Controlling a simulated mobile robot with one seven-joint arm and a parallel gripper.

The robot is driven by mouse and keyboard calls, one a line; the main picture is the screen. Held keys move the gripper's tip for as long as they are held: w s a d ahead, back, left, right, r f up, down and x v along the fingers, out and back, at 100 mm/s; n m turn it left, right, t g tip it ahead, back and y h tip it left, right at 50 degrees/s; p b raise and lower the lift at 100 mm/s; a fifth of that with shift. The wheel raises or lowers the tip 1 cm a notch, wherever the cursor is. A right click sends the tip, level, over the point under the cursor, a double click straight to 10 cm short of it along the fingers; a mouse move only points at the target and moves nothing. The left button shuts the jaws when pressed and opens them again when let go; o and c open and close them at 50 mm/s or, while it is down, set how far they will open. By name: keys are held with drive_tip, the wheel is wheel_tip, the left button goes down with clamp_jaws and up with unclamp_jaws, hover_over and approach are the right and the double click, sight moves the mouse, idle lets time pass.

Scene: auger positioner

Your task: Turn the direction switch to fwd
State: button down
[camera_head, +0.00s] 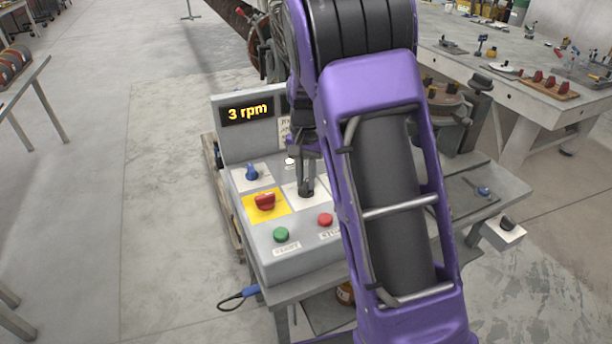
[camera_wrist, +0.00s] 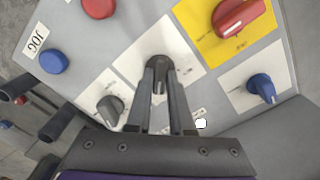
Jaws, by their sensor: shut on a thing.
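The control box (camera_head: 262,240) carries several knobs and buttons. A dark rotary knob on a white plate (camera_wrist: 127,62) stands in the middle of the panel. My gripper (camera_wrist: 161,69) points down at the panel, its two fingers shut on this dark knob (camera_wrist: 159,87). In the head view my gripper (camera_head: 306,178) comes down from above onto the same knob (camera_head: 308,194). I cannot read the markings around it, so I cannot confirm that it is the direction switch or which position it points to. My fingers hide part of the plate.
Close by are a red knob on yellow (camera_head: 265,202), a blue knob (camera_head: 252,173), a grey knob (camera_wrist: 110,108), a green button (camera_head: 281,234), a red button (camera_head: 325,219) and a blue JOG button (camera_wrist: 54,61). The display (camera_head: 247,111) reads "3 rpm". A tool-covered workbench (camera_head: 500,85) stands right.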

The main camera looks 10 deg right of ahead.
sight(306, 183)
idle(0.5)
drive_tip(key=c, duration=0.8)
unclamp_jaws()
wheel_tip(306, 183, up, 18)
drive_tip(key=p, duration=0.2)
drive_tip(key=shift+f, duration=0.25)
